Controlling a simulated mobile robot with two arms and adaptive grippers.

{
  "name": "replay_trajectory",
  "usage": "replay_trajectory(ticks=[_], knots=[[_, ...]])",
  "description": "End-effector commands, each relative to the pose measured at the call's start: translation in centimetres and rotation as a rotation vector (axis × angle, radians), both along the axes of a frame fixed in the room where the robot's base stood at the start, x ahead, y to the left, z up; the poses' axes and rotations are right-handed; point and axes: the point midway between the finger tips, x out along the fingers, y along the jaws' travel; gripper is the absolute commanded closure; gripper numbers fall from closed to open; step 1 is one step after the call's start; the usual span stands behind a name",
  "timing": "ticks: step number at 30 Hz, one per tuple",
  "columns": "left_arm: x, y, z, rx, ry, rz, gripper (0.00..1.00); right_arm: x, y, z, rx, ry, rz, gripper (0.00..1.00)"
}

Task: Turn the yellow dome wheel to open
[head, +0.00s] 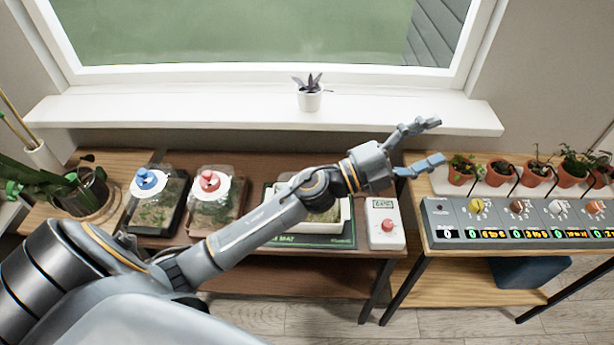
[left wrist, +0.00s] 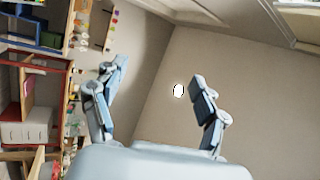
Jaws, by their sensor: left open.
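No yellow dome wheel is clearly visible. Two clear-lidded domes show in the head view, one with a blue wheel (head: 147,180) and one with a red wheel (head: 208,180). A third, white tray (head: 345,222) stands right of them, and my left arm covers much of it, so its top is hidden. My left gripper (head: 440,140) is open and empty, with its fingers apart, right of these domes and above the gap between the two tables. The left wrist view shows the open fingers (left wrist: 159,72) with nothing between them. My right gripper is not in view.
A control panel (head: 520,218) with several knobs, one yellow (head: 477,206), stands on the right table, before several potted plants. A white box with a red knob (head: 387,225) stands near the wooden table's right end. A small potted plant (head: 310,98) sits on the windowsill.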

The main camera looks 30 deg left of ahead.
Motion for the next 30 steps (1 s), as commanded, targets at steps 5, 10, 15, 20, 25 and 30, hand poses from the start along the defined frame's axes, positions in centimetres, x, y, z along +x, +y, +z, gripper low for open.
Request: replay_trajectory(ticks=[5,10,15,20,25,30], knots=[[-2.1,-4.1,-1.9,0.489,-0.206,-0.335,0.27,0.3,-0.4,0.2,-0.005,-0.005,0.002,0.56],[-2.3,-0.6,-7.8,1.018,-0.197,-0.583,0.27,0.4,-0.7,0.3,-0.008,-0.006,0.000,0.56],[-1.3,10.0,-11.1,1.516,0.027,-0.720,0.27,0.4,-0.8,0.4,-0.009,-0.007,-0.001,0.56],[-1.4,19.5,-10.2,1.804,0.310,-0.748,0.27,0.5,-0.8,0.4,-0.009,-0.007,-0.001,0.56],[-2.1,24.0,-8.8,1.914,0.482,-0.746,0.27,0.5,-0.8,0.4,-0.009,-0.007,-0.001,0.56],[-2.3,24.4,-10.1,1.923,0.503,-0.751,0.27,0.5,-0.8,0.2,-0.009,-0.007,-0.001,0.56]])
